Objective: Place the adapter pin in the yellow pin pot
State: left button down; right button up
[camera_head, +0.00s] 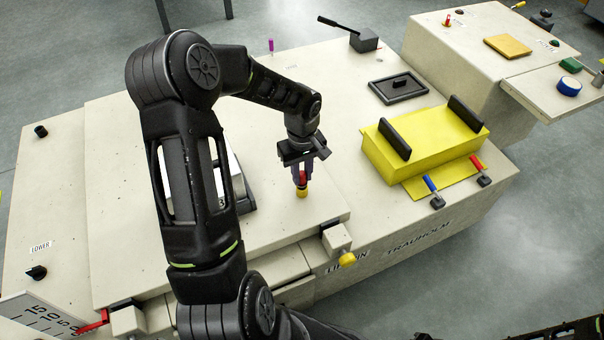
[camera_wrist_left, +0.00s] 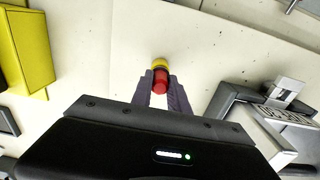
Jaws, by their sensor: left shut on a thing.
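My left gripper (camera_head: 302,176) points down over the pale bench top, its purple-grey fingers shut on a small red adapter pin (camera_head: 302,179). In the left wrist view the red pin (camera_wrist_left: 160,82) sits between the fingertips (camera_wrist_left: 162,88). A small round yellow piece, seemingly the yellow pin pot (camera_head: 301,193), is directly below the red pin; it also shows just beyond the pin in the left wrist view (camera_wrist_left: 160,63). They look touching or nearly so, but I cannot tell whether the pin is inside. My right gripper is not in view.
A yellow block with black handles (camera_head: 420,150) stands to the right, with blue and red levers (camera_head: 432,190) in front. A black tray (camera_head: 398,87) lies behind it. A yellow knob (camera_head: 347,259) is on the bench's front edge.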

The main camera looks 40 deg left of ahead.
pick_arm(q)
jog(key=shift+f, duration=0.2)
jog(key=c, duration=1.3)
grip_release()
jog(key=shift+r, duration=0.1)
jog(key=shift+r, duration=0.15)
jog(key=shift+r, duration=0.2)
notch_tip(320, 180, up, 12)
jog(key=shift+f+p, duration=0.15)
jog(key=shift+p, duration=1)
jog(key=shift+f, duration=0.1)
